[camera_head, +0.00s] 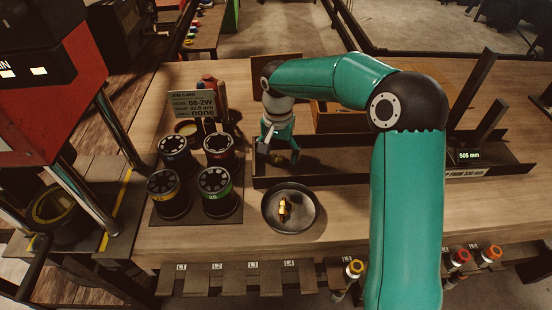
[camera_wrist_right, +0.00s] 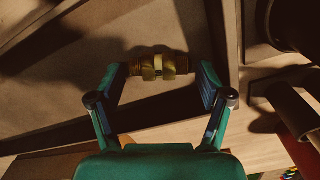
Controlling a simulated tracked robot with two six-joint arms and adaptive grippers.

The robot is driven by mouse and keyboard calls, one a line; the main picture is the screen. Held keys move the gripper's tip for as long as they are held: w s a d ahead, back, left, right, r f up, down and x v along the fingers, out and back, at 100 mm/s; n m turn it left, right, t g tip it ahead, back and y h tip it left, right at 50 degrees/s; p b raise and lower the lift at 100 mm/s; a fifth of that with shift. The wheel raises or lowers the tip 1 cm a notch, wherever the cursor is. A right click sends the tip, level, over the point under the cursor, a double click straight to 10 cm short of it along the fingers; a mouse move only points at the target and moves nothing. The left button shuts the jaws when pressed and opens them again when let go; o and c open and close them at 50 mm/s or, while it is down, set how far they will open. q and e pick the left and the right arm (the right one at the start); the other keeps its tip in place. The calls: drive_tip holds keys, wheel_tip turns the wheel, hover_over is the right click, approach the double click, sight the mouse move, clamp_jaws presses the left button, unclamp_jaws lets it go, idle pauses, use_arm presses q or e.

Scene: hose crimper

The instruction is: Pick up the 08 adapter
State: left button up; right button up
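My right gripper (camera_head: 280,157) is over the left end of the long dark tray (camera_head: 335,180) in the head view. In the right wrist view a brass fitting (camera_wrist_right: 160,66) with a ribbed middle lies crosswise between the fingertips of the right gripper (camera_wrist_right: 161,72). The fingers are spread, with a small gap at each end of the fitting. No 08 mark is readable on it, so I cannot tell if it is the 08 adapter. In the head view the gripper hides that spot. My left gripper is not in view.
A dark round dish (camera_head: 305,221) with a small brass piece stands in front of the tray. Several black cylinders with coloured rings (camera_head: 215,181) stand to the left, before a job card (camera_head: 193,104). A low brown box (camera_head: 338,120) is behind the tray.

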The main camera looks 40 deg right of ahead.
drive_tip(key=c, duration=0.9)
drive_tip(key=shift+r, duration=0.1)
